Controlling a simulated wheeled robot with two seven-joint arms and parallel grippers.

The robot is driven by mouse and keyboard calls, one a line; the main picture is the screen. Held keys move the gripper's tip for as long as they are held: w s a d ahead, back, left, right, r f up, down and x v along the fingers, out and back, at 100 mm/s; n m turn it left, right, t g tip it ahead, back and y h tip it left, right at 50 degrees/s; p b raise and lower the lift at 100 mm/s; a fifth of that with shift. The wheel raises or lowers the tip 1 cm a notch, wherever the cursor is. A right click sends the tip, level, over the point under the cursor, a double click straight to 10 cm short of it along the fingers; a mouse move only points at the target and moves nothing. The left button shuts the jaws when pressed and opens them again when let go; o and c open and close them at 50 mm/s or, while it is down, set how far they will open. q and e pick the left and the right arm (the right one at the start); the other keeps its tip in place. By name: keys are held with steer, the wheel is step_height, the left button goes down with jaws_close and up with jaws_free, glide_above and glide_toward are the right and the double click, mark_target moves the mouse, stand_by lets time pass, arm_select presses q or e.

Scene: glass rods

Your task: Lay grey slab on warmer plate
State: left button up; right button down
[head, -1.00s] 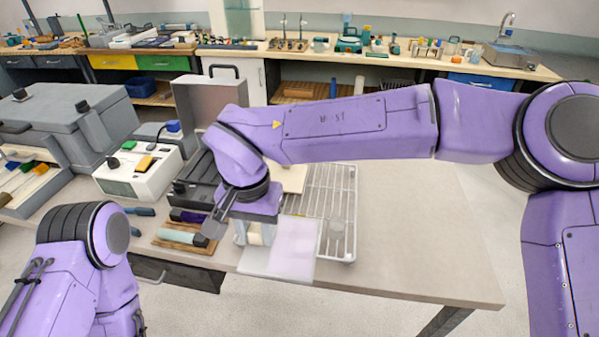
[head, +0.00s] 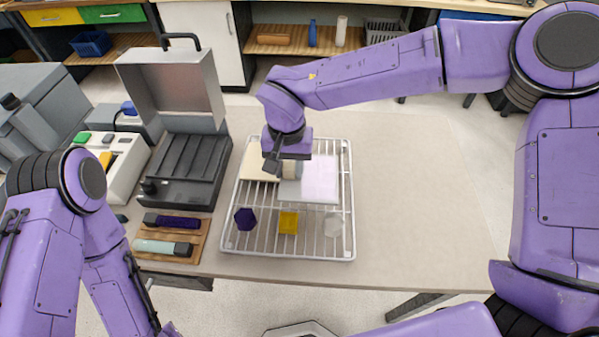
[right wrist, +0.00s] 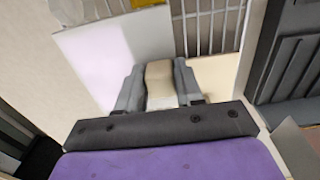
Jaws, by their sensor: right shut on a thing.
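The slab (head: 320,178) is pale, lilac-white on its right and greyer on its left. It is over the wire rack; whether it touches is unclear. My right gripper (head: 283,168) is shut on a beige block at the slab's left side. In the right wrist view the fingers (right wrist: 158,86) close on this block, with the slab (right wrist: 105,55) beyond. An appliance with a raised lid and a dark ridged bed (head: 187,165), possibly the warmer, stands left of the rack; the bed looks bare. My left gripper is out of view.
The wire rack (head: 345,235) carries a dark purple hexagonal piece (head: 246,218), a yellow cube (head: 288,222), a clear piece (head: 333,225) and a cream board (head: 257,163). The table's right side is clear.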

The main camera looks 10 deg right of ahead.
steer(key=f, duration=0.1)
steer(key=w+d+f, duration=0.1)
steer(key=w+f, duration=0.1)
steer(key=shift+w+d, duration=0.1)
steer(key=shift+d, duration=0.15)
steer(key=f, duration=0.2)
steer(key=d+f+p, duration=0.1)
steer(key=shift+s+f, duration=0.25)
steer(key=shift+f, duration=0.15)
steer(key=shift+w+f, duration=0.3)
steer(key=shift+s, duration=0.1)
steer(key=c, duration=0.7)
jaws_free()
